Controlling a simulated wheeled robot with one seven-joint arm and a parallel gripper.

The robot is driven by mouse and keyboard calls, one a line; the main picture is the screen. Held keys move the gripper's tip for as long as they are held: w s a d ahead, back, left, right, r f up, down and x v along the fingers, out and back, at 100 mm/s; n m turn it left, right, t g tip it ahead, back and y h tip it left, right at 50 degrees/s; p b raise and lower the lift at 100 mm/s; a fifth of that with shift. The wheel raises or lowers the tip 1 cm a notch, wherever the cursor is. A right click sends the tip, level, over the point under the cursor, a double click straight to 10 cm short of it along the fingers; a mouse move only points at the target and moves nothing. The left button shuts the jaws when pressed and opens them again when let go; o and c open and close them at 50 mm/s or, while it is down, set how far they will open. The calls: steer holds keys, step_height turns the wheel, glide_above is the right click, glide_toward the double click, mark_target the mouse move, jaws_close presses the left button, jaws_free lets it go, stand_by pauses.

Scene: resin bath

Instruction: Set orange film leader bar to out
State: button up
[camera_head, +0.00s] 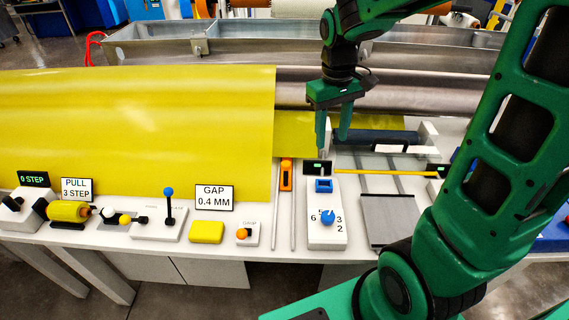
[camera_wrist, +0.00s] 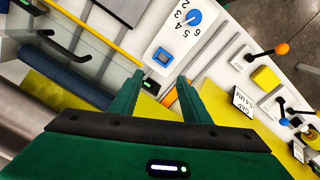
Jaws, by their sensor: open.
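The orange film leader bar (camera_head: 286,175) appears to be the short upright orange piece with a dark mark, at the right edge of the yellow film (camera_head: 140,120). It lies at the back end of a narrow pale rail on the white bench. My gripper (camera_head: 332,145) is open and empty, pointing down to the right of the orange piece and apart from it.
A white panel with a blue dial (camera_head: 327,217) stands right of the rail. A yellow rod (camera_head: 385,172) crosses two grey rails near my gripper. A GAP sign (camera_head: 214,197), a blue-knobbed lever (camera_head: 168,193) and an orange knob (camera_head: 242,233) stand to the left. A metal trough lies behind.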

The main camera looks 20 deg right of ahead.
mark_target(286, 163)
steer(key=w+a+f+n, duration=0.1)
steer(key=w+a, duration=0.1)
steer(key=a, duration=0.1)
steer(key=w+a+f+n, duration=0.1)
steer(key=w+a, duration=0.2)
steer(key=w+a+f+n, duration=0.1)
steer(key=w+a+f, duration=0.1)
steer(key=w+a, duration=0.1)
steer(key=shift+a+n+y, duration=0.15)
steer(key=shift+n+y, duration=0.15)
step_height(286, 163, down, 10)
steer(key=shift+s+f, duration=0.1)
steer(key=shift+f, duration=0.1)
jaws_close()
